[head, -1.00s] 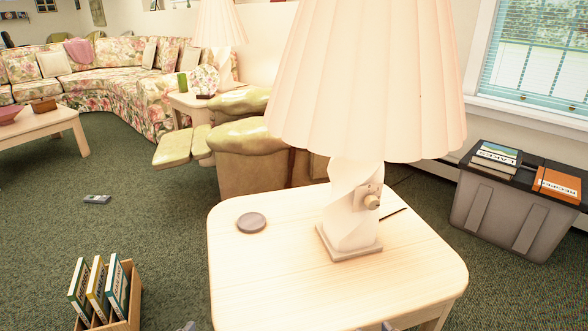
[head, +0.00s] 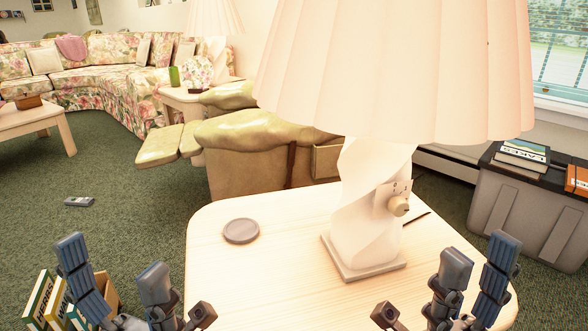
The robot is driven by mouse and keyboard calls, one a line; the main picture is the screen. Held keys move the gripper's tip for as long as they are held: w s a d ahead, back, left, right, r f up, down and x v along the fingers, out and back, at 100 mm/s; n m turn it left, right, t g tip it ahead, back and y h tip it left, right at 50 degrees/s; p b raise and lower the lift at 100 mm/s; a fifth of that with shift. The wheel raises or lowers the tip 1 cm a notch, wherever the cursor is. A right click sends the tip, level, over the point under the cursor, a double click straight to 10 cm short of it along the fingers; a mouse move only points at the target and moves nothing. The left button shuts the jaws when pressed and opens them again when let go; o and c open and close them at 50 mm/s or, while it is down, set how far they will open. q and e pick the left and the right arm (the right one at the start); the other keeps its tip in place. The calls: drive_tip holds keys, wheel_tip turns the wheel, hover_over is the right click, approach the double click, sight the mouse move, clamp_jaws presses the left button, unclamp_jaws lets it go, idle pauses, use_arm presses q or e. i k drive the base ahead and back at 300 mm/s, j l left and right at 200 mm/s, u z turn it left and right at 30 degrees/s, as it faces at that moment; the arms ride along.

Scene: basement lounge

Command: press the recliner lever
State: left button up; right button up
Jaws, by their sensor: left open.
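The recliner (head: 235,134) is olive-yellow and stands behind the side table, with its footrest (head: 168,145) out to the left. A narrow dark brown upright piece (head: 291,164) on its near side may be the lever. The side table and lamp hide part of the recliner's lower right side.
A pale wooden side table (head: 275,290) stands between me and the recliner, bearing a lamp (head: 365,205) and a grey disc (head: 241,231). A book crate (head: 106,290) is at lower left, a grey bin (head: 510,207) at right. A remote (head: 79,202) lies on open carpet.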

sight(293, 145)
drive_tip(key=l+u, duration=0.2)
drive_tip(key=l, duration=0.65)
drive_tip(key=l+u, duration=0.15)
drive_tip(key=l, duration=0.7)
drive_tip(key=l+u, duration=0.2)
drive_tip(key=l, duration=0.65)
drive_tip(key=l+u, duration=0.65)
drive_tip(key=l, duration=0.2)
drive_tip(key=k+l+u, duration=0.1)
drive_tip(key=l+u, duration=0.25)
drive_tip(key=k+l+u, duration=0.1)
drive_tip(key=l+u, duration=0.2)
drive_tip(key=l, duration=0.15)
drive_tip(key=k+l+u, duration=0.2)
drive_tip(key=l+u, duration=0.15)
drive_tip(key=i+l+u, duration=0.2)
drive_tip(key=l+u, duration=0.25)
drive_tip(key=l, duration=0.3)
drive_tip(key=l+u, duration=0.45)
drive_tip(key=l, duration=0.3)
drive_tip(key=l+u, duration=0.4)
drive_tip(key=l, duration=2.1)
drive_tip(key=i+l+z, duration=0.15)
drive_tip(key=l+z, duration=0.25)
drive_tip(key=i+l+z, duration=0.15)
drive_tip(key=z, duration=0.25)
drive_tip(key=l, duration=0.15)
